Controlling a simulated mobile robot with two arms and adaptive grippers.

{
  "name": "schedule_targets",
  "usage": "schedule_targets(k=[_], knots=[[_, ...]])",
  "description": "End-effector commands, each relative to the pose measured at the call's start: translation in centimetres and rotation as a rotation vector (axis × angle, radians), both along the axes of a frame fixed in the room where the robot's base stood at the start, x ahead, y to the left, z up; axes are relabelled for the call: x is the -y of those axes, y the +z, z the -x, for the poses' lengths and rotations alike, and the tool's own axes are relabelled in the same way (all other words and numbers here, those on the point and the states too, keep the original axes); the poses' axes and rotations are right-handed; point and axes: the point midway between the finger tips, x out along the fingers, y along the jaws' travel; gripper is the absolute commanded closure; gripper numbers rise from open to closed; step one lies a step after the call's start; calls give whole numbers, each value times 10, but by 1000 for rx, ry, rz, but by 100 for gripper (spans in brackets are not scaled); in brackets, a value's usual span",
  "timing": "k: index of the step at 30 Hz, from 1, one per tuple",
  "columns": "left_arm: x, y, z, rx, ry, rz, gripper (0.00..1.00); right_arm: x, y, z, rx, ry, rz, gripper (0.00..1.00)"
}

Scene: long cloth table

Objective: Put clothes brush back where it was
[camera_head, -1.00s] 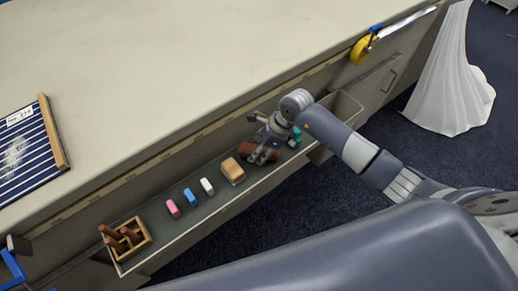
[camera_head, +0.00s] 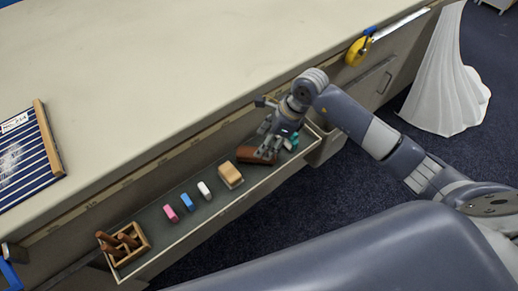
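A reddish-brown object (camera_head: 247,156), which looks like the clothes brush, lies in the long open drawer (camera_head: 148,250), near its right end. It is slightly tilted in the picture, and its right part is hidden by my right gripper. My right gripper (camera_head: 267,152) points down into the drawer over the brown object's right part. Its fingers are small and overlap the object, so I cannot tell whether they grip it. My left gripper is not in view.
The drawer also holds a tan block (camera_head: 230,175), white (camera_head: 204,190), blue (camera_head: 187,202) and pink (camera_head: 171,213) pieces, a wooden holder (camera_head: 137,248) and a teal item (camera_head: 292,142). A striped board (camera_head: 25,155) lies on the table (camera_head: 190,70). Yellow tape (camera_head: 357,52) hangs at the edge.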

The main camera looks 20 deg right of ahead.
Motion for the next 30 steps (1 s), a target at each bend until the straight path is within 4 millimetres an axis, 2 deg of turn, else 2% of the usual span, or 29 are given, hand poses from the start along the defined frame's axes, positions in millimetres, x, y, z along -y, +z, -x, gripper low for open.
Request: schedule_targets(k=[3, 9, 26, 28, 30], knots=[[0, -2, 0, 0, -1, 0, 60, 8, 20, 3, 3, 1, 1, 42], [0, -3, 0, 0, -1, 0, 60, 14, 37, 7, 1, 0, 0, 42], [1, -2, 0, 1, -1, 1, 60, 14, 39, 7, 0, 0, -1, 42], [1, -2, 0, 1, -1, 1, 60, 9, 40, 8, 1, 1, -22, 42], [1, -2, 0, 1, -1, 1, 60, -7, 42, 10, 8, 1, -80, 42]])
